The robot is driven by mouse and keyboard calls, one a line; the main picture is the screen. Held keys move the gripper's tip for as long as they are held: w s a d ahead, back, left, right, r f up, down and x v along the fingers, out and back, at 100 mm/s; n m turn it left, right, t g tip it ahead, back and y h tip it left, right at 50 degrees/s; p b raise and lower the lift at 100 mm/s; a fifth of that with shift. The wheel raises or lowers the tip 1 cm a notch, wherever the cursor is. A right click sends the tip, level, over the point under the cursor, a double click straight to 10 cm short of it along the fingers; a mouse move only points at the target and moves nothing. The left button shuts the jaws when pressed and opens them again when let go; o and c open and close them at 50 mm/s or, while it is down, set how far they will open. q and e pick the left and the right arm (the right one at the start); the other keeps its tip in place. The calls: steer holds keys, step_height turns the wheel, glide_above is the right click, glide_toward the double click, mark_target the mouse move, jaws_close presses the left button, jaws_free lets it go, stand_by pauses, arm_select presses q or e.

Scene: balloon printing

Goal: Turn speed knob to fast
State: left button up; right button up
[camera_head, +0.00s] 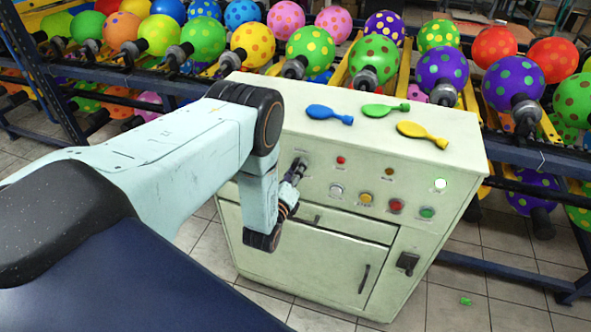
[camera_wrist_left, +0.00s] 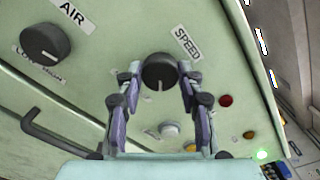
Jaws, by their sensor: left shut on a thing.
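The speed knob (camera_wrist_left: 159,72) is a round dark knob with a light pointer line, under a "SPEED" label (camera_wrist_left: 187,42) in the left wrist view. My left gripper (camera_wrist_left: 159,75) has its two fingers on either side of the knob and is shut on it. In the head view my left gripper (camera_head: 297,172) reaches the left part of the cabinet's front panel, and it hides the knob there. The panel belongs to a pale green cabinet (camera_head: 330,255). My right gripper is in neither view.
A second dark knob labelled "AIR" (camera_wrist_left: 45,43) sits beside the speed knob. Several coloured buttons and lamps, including a red button (camera_head: 396,205), line the panel. Blue, green and yellow flat balloons (camera_head: 422,134) lie on top. Racks of dotted balloons (camera_head: 441,66) stand behind.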

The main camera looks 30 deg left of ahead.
arm_select(q)
steer(key=shift+m, duration=0.6)
steer(key=o, duration=1.2)
steer(key=v, duration=1.2)
